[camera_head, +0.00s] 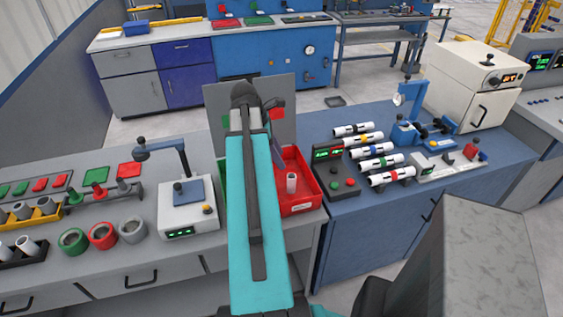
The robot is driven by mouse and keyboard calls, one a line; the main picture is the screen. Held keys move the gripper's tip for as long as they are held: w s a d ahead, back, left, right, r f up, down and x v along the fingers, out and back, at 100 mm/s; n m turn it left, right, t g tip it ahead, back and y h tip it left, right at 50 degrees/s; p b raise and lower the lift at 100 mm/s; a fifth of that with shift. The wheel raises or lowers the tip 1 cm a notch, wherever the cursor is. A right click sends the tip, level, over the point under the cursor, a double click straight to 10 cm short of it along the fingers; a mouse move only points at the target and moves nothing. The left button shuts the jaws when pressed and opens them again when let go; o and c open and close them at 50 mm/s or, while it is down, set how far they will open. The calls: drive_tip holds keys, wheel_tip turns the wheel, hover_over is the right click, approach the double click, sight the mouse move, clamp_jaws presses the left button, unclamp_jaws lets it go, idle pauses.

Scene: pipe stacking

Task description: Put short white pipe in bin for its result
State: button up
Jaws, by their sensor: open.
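A short white pipe (292,183) stands upright inside the red bin (301,208), in the middle of the picture. My teal arm (258,240) reaches forward just left of the red bin and hides part of it. My gripper (279,150) shows only in small part, past the right edge of the arm, above and behind the pipe. It is open and apart from the pipe. A green bin (222,180) shows as a sliver left of my arm, mostly hidden.
A tester with a lever (187,205) stands left of my arm. Further left, several short pipes sit in a yellow rack (40,216), near coloured rings (103,236). A control box (338,172) and several long white pipes (375,162) lie to the right. A grey panel (281,90) rises behind.

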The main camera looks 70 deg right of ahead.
drive_tip(key=shift+v, duration=1.45)
